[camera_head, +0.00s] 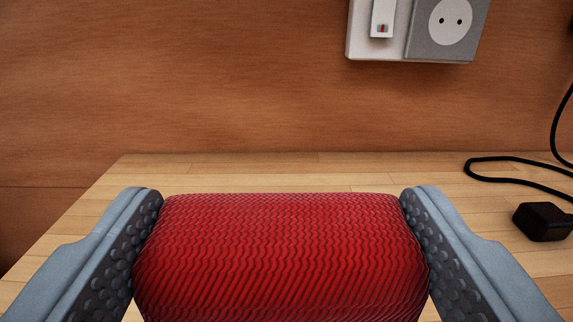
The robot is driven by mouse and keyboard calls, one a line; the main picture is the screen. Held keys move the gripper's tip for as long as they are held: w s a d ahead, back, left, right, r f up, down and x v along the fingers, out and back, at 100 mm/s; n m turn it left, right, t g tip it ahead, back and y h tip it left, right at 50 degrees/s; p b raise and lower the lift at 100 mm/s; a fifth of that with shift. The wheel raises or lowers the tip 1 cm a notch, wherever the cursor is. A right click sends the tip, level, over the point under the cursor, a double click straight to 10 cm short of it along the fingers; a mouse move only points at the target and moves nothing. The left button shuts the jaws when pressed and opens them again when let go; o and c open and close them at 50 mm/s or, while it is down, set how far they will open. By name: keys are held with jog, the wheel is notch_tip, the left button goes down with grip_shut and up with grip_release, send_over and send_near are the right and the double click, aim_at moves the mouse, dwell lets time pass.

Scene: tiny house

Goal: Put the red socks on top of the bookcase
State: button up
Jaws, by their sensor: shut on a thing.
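The red socks (282,255) are a rolled, ribbed red bundle at the bottom middle of the camera_head view. My gripper (282,215) is shut on them, with one grey padded finger pressed against each end. A light wooden plank surface (300,172) spreads behind and under the socks in the picture. I cannot tell whether this surface is the bookcase top. The underside of the socks is out of view, so I cannot tell whether they touch the surface.
A brown wooden wall (200,80) rises behind the surface. A light switch (382,18) and a socket (450,22) are on it. A black cable (510,160) and a small black block (543,221) lie at the right. The surface's left part is clear.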

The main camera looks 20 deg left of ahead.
jog(key=x, duration=1)
jog(key=shift+f, duration=3.15)
jog(key=shift+w+a+f, duration=0.1)
jog(key=shift+w+f, duration=0.1)
jog(key=shift+f, duration=0.2)
jog(key=shift+f, duration=0.15)
jog(key=o, duration=1)
jog(key=shift+c, duration=0.2)
